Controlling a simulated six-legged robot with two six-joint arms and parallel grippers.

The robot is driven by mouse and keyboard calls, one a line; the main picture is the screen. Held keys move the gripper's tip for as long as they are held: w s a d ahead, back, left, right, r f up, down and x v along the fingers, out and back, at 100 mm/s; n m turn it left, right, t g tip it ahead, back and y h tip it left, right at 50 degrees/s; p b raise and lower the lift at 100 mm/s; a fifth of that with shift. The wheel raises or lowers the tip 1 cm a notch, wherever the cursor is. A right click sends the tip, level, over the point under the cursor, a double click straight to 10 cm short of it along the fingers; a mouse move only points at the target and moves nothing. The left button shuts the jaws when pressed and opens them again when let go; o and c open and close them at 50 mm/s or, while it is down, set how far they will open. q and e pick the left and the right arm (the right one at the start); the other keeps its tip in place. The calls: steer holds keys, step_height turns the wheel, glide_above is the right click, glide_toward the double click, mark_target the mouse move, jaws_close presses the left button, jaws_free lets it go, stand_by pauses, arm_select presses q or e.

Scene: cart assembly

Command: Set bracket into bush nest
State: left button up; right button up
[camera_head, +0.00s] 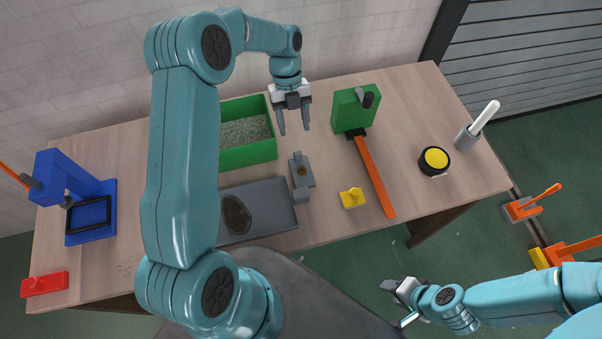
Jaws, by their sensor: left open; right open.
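A grey bracket-like part (304,182) with an upright end and a brownish round spot lies on the table, right of the green bin. I cannot tell whether it is the bracket, the bush nest or both together. A small yellow part (352,198) with a raised knob sits to its right. My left gripper (293,130) is open and empty, fingers pointing down, behind the grey part and beside the bin's right edge. My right gripper (396,302) is open and empty, off the table's front edge over the floor.
A green bin (249,154) holds grey granules. A grey tray (272,207) has a dark oval patch. A green device (345,112) has a long orange handle (374,177). A blue press (75,180), red block (45,284), yellow-black button (435,161) and grey cup (467,137) stand around.

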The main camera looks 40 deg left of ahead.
mark_target(297, 152)
arm_select(q)
steer(key=b+x, duration=0.1)
steer(key=x, duration=0.2)
steer(key=shift+w+f, duration=0.1)
steer(key=shift+f, duration=0.1)
steer(key=x, duration=0.1)
steer(key=b+x, duration=0.1)
steer(key=x, duration=0.2)
steer(key=shift+s+d+f+b, duration=0.1)
steer(key=shift+s+d+b, duration=0.2)
steer(key=shift+s, duration=0.05)
steer(key=shift+w+f, duration=0.1)
steer(key=shift+f, duration=0.25)
steer(key=shift+r, duration=0.1)
steer(key=shift+c, duration=0.6)
steer(key=c, duration=0.5)
jaws_close()
arm_select(e)
step_height(297, 152, down, 3)
steer(key=shift+w+f, duration=0.15)
steer(key=shift+f, duration=0.05)
